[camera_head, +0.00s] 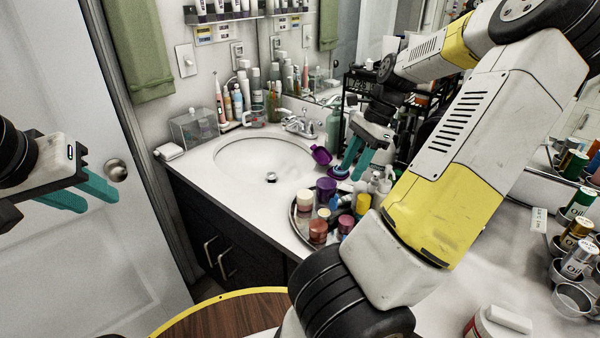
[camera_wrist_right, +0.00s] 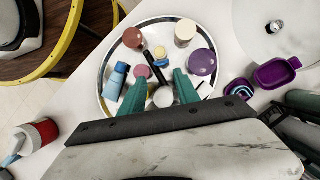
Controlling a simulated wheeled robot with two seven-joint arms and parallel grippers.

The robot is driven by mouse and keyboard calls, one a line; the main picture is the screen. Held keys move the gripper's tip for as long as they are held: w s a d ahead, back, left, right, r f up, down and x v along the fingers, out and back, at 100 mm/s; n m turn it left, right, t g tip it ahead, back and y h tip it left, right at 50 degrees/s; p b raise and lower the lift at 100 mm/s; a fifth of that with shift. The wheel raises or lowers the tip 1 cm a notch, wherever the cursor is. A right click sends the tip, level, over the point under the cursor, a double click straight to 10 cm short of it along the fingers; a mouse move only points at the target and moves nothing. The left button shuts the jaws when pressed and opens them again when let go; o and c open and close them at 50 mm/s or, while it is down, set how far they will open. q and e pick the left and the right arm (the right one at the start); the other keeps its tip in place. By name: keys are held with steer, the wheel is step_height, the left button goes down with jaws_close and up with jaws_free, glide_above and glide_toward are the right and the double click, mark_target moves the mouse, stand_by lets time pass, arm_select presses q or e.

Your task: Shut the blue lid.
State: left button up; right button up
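A small purple case lies on the white counter between the basin and the round tray. Its raised purple part (camera_head: 321,154) stands tilted in the head view, and a light-blue round part (camera_head: 341,172) sits beside it. In the right wrist view the purple part (camera_wrist_right: 275,72) lies right of the tray, with the blue-ringed part (camera_wrist_right: 239,89) joining it. I cannot tell exactly how the blue part is hinged. My right gripper (camera_head: 357,163) is open and empty above the tray; it also shows in the wrist view (camera_wrist_right: 158,91). My left gripper (camera_head: 92,197) is open and empty near the door.
The round tray (camera_wrist_right: 112,99) holds several jars and bottles below my right gripper. The basin (camera_head: 250,160) is left of the case. Several bottles (camera_head: 245,80) stand behind it. A dark rack (camera_head: 405,115) is behind the right gripper. Counter left of the tray is clear.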

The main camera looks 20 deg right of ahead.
mark_target(337, 195)
steer(key=x, duration=0.7)
steer(key=shift+w+a+f, duration=0.15)
steer(key=shift+f, duration=0.2)
jaws_close()
